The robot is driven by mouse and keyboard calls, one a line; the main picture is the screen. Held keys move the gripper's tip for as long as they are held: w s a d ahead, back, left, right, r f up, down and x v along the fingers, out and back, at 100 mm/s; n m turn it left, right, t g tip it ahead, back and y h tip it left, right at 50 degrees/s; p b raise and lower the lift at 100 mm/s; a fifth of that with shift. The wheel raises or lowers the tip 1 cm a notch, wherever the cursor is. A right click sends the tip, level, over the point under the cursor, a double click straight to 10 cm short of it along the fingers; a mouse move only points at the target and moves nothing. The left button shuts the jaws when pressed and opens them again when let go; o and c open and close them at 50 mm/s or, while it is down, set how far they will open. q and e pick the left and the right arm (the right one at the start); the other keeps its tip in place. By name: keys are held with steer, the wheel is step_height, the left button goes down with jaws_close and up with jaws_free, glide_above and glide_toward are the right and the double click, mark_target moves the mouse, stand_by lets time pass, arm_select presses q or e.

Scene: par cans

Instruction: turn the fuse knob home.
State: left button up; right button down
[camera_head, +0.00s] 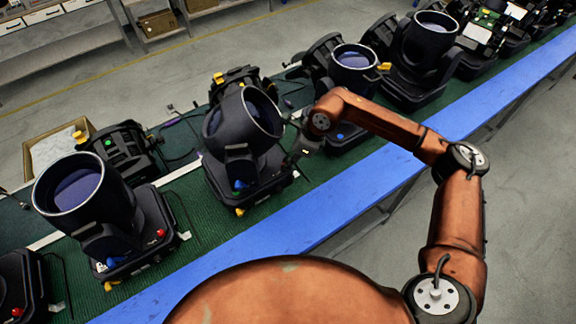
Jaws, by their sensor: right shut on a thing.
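The middle par can (240,140), a black lamp with a wide dark lens, stands on its base on the green conveyor belt (190,205). My right gripper (293,158) reaches in from the right and is at the right side of this lamp's base. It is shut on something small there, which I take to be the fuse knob. The knob itself is hidden by the fingers, so its turn angle cannot be seen. A blue knob (240,184) and a yellow knob (240,212) show on the base's front. My left gripper is not in view.
Another par can (85,205) stands on the left with a red knob (161,232). More lamps (425,50) stand close on the right, one just behind my right forearm. A blue rail (340,208) edges the belt. A cardboard box (52,146) is behind the belt.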

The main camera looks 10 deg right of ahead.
stand_by(0.3)
steer(key=c, duration=1.9)
jaws_free()
steer(key=shift+r, duration=0.1)
steer(key=v, duration=1.1)
steer(key=shift+d+r, duration=0.2)
steer(key=shift+r, duration=0.2)
